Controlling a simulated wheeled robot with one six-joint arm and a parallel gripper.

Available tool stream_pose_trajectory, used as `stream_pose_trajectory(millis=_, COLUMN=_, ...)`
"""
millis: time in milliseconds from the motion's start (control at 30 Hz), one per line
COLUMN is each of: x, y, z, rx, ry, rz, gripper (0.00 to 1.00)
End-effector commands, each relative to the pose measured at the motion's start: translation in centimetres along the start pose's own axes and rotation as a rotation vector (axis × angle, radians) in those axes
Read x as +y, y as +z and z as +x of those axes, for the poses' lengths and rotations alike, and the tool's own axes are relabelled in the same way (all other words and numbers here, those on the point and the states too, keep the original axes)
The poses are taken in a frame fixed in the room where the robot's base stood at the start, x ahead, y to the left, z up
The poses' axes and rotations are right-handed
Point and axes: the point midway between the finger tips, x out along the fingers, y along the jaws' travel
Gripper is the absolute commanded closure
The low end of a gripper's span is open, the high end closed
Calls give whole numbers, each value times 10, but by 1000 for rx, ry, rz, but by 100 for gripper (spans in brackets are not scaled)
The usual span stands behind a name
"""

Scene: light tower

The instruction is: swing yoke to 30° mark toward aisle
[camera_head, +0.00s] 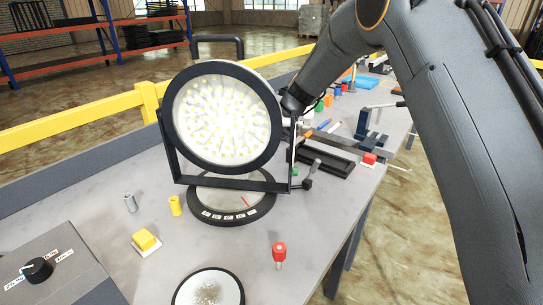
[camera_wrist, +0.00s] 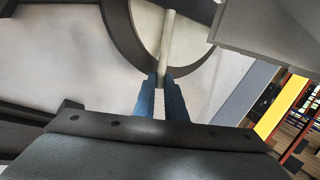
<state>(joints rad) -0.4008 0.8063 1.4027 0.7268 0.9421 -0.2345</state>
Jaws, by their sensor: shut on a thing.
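The round lamp (camera_head: 222,115) with a bright, faceted face hangs in a dark U-shaped yoke (camera_head: 232,185). The yoke stands on a round base (camera_head: 228,217) with small white labels along its front rim and a red pointer line (camera_head: 246,202) right of centre; the labels are too small to read. My gripper reaches in from the right, behind the lamp's right edge, and its fingers are hidden in the head view.
A lever with a dark knob (camera_head: 308,184) sticks out right of the yoke. Tools and a vise crowd the bench behind.

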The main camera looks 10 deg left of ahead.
Motion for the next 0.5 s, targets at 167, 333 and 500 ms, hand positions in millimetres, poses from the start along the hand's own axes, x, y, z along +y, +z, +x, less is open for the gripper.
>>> stream_pose_trajectory(millis=167, x=-3, y=-1, z=1, rx=0, ry=0, rz=-9, gripper=100)
stream_pose_trajectory(millis=333, x=-3, y=-1, z=1, rx=1, ry=-1, rz=-7, gripper=100)
stream_pose_trajectory(millis=500, x=-2, y=-1, z=0, rx=1, ry=-1, rz=-6, gripper=82)
